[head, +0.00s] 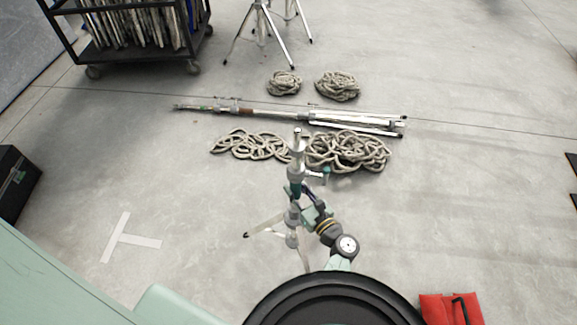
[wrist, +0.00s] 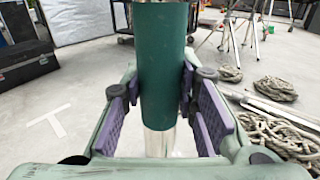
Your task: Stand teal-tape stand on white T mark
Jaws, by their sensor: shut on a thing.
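The teal-tape stand (head: 292,213) is upright in front of me, its legs spread near the floor in the head view. In the wrist view its teal tape band (wrist: 162,65) fills the middle, with bare metal tube below. My gripper (head: 309,213) is shut on the stand's tube at the teal band; the purple finger pads (wrist: 160,108) flank it in the wrist view. The white T mark (head: 128,240) lies on the floor to the left of the stand, and it also shows at left in the wrist view (wrist: 51,120). Whether the feet touch the floor is unclear.
Rope coils (head: 345,152) and a folded stand (head: 270,114) lie beyond the held stand. A wheeled cart (head: 125,55) is at the back left, a black case (head: 17,182) at the left edge, a red bag (head: 437,308) at front right. Floor around the T is clear.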

